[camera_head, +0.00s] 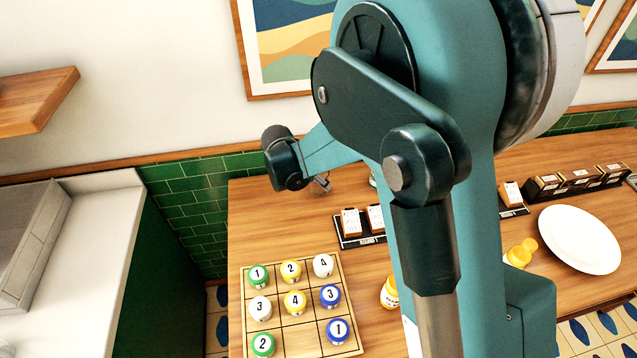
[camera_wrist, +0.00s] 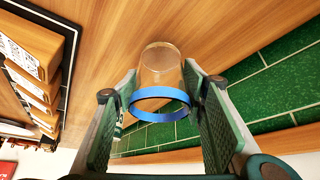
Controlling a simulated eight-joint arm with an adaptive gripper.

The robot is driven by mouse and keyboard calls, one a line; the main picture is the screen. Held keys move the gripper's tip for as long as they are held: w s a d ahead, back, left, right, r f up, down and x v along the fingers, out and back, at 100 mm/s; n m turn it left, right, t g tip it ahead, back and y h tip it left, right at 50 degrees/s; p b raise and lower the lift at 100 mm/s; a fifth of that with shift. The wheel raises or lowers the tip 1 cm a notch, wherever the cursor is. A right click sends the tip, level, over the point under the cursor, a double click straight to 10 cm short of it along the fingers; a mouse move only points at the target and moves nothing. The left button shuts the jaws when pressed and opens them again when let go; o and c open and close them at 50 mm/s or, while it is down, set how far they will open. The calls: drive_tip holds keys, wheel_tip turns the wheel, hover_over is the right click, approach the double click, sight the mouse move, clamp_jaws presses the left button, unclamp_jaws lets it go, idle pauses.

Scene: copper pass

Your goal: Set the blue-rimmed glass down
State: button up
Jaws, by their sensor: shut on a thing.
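The blue-rimmed glass (camera_wrist: 161,66) is clear, with a bright blue band around its rim. In the wrist view it sits between the two green-padded fingers of my gripper (camera_wrist: 162,88), which is shut on it. The rim faces the camera and the base points toward the wooden counter (camera_wrist: 105,40). I cannot tell whether the base touches the wood. In the head view my arm hides most of the glass and gripper.
Card holders (camera_head: 348,243), yellow bottles (camera_head: 519,254) and a white plate (camera_head: 579,240) stand on the counter. A green tiled wall (camera_wrist: 262,100) runs close beside the glass.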

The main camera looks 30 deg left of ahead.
drive_tip(key=shift+f, duration=0.6)
drive_tip(key=shift+f, duration=0.15)
drive_tip(key=o, duration=1)
drive_tip(key=shift+r, duration=0.2)
drive_tip(key=v, duration=1.2)
drive_tip(key=shift+d, duration=0.1)
